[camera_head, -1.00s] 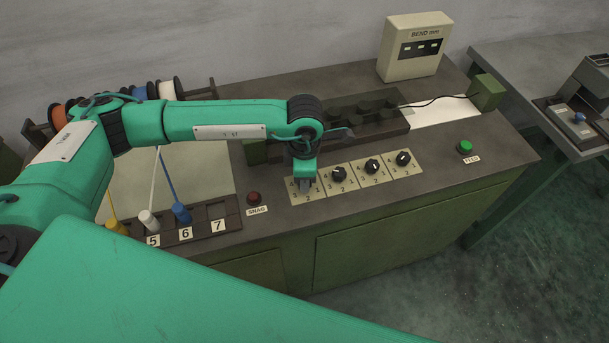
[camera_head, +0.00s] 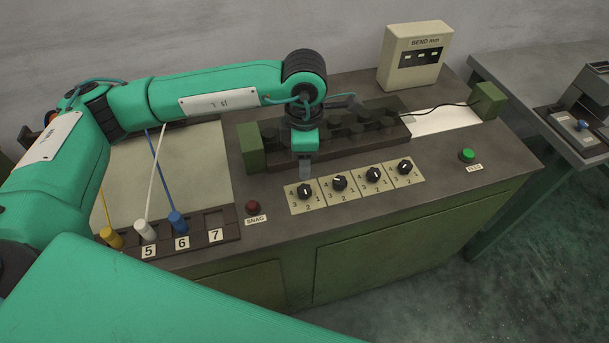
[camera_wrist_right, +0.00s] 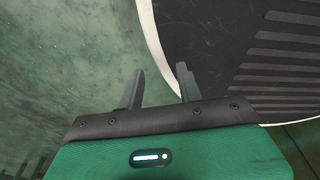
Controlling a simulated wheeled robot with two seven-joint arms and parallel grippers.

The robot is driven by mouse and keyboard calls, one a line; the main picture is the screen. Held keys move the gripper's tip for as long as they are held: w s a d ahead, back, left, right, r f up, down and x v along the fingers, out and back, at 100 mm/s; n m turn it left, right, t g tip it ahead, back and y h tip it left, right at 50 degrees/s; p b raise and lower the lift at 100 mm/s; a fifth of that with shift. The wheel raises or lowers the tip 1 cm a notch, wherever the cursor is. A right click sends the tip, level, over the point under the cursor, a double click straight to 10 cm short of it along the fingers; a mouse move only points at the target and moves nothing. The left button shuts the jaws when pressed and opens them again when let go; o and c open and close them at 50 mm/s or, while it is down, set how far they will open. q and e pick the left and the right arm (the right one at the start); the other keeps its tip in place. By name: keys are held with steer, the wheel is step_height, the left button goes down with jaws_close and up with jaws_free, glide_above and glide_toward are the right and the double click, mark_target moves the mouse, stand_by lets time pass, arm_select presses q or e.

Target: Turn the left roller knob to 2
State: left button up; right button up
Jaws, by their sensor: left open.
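The left roller knob (camera_head: 305,191) is a round black knob on a cream plate marked with numbers, at the left end of a row of several such knobs. Its small white pointer mark is too small to read surely. My left gripper (camera_head: 305,172) hangs pointing down just behind and above this knob, apart from it, with nothing visible in it. Its jaw gap is hard to see from here. My right gripper (camera_wrist_right: 160,69) shows in the right wrist view with its two fingers apart and nothing between them.
Dark rollers (camera_head: 345,128) stand behind the knobs. A red SNAG button (camera_head: 253,207) is left of them, a green FEED button (camera_head: 467,155) right. The BEND display box (camera_head: 416,56) stands at the back. Spool-line weights (camera_head: 146,230) sit in the numbered rack at left.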

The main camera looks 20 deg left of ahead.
arm_select(q)
step_height(320, 180, up, 4)
steer(key=shift+f, duration=0.1)
arm_select(e)
steer(key=shift+d+f, duration=0.1)
steer(key=shift+d, duration=0.3)
steer(key=shift+w, duration=0.1)
